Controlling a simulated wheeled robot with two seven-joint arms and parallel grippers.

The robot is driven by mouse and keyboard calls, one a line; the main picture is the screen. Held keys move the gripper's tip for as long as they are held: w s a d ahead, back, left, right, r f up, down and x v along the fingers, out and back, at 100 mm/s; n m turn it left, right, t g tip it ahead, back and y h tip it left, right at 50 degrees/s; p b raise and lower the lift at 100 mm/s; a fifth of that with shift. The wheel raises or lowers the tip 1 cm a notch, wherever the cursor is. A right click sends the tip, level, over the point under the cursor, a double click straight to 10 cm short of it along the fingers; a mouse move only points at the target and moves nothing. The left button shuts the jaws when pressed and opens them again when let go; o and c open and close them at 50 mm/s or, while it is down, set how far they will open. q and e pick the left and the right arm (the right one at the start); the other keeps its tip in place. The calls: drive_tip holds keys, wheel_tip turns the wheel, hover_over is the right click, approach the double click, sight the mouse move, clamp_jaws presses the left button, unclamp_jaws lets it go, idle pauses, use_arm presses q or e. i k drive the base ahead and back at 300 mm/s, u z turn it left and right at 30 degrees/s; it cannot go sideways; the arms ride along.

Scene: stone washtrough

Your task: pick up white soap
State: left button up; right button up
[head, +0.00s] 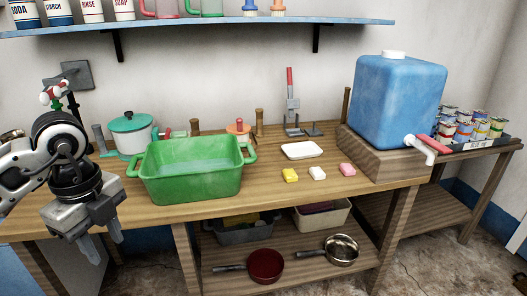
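The white soap (317,173) is a small block lying on the wooden table (230,203), between a yellow soap (290,175) on its left and a pink soap (347,169) on its right. A white dish (301,150) lies just behind the soaps. My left gripper (103,245) hangs at the left, in front of the table edge and well away from the soaps. Its two fingers point down and stand apart, with nothing between them. My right gripper is not in view.
A green basin (192,170) stands between my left gripper and the soaps. A blue water tank (398,102) with a white tap sits on a wooden block at the right. Pans lie on the lower shelf (304,258). The table in front of the soaps is clear.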

sight(317, 173)
drive_tip(key=i, duration=1.45)
drive_tip(key=z, duration=1.85)
